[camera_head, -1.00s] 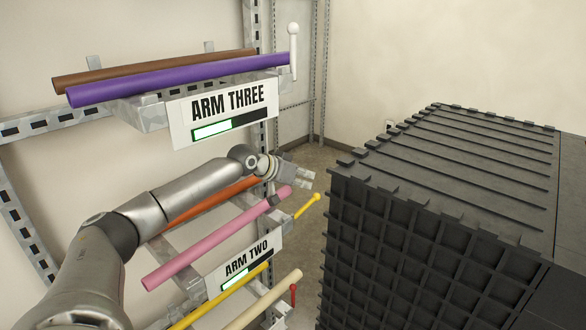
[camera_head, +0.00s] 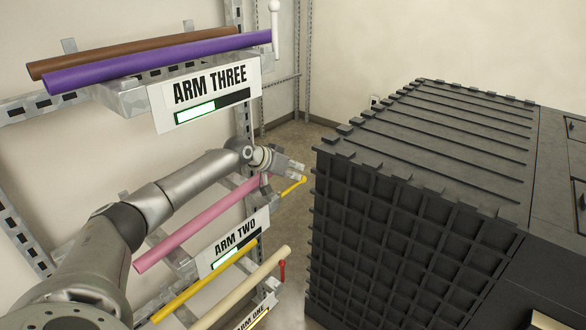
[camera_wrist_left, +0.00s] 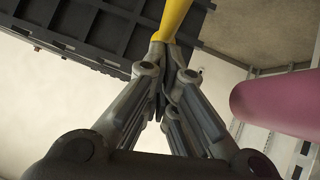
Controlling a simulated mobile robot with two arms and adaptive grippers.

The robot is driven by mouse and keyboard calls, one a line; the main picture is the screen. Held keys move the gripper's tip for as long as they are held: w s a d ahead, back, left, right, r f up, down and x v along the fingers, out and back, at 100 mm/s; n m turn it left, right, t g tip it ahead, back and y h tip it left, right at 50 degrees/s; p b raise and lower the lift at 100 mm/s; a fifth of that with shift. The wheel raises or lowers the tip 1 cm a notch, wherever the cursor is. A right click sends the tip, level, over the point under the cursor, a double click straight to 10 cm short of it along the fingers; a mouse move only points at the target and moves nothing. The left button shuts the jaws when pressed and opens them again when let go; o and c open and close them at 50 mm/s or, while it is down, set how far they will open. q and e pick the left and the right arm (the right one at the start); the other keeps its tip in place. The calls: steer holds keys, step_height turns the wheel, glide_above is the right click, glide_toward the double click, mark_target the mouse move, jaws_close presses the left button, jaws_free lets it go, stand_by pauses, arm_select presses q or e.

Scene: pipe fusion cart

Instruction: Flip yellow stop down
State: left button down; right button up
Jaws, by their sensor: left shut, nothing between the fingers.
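The yellow stop (camera_head: 291,187) is a thin rod with a round tip at the end of the pink pipe (camera_head: 205,223) on the ARM TWO shelf arm. It slants outward and a little upward. My left gripper (camera_head: 300,169) is shut and empty, just above the stop in the head view. In the left wrist view the stop (camera_wrist_left: 173,20) shows large right at the closed fingertips (camera_wrist_left: 168,50); whether they touch it I cannot tell. My right gripper is not in view.
The purple pipe (camera_head: 160,62) and the upright white stop (camera_head: 275,30) are on ARM THREE above. The red stop (camera_head: 282,270) is below, by the cream pipe (camera_head: 240,290). A large black ribbed crate (camera_head: 400,220) stands close on the right, leaving a narrow gap.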

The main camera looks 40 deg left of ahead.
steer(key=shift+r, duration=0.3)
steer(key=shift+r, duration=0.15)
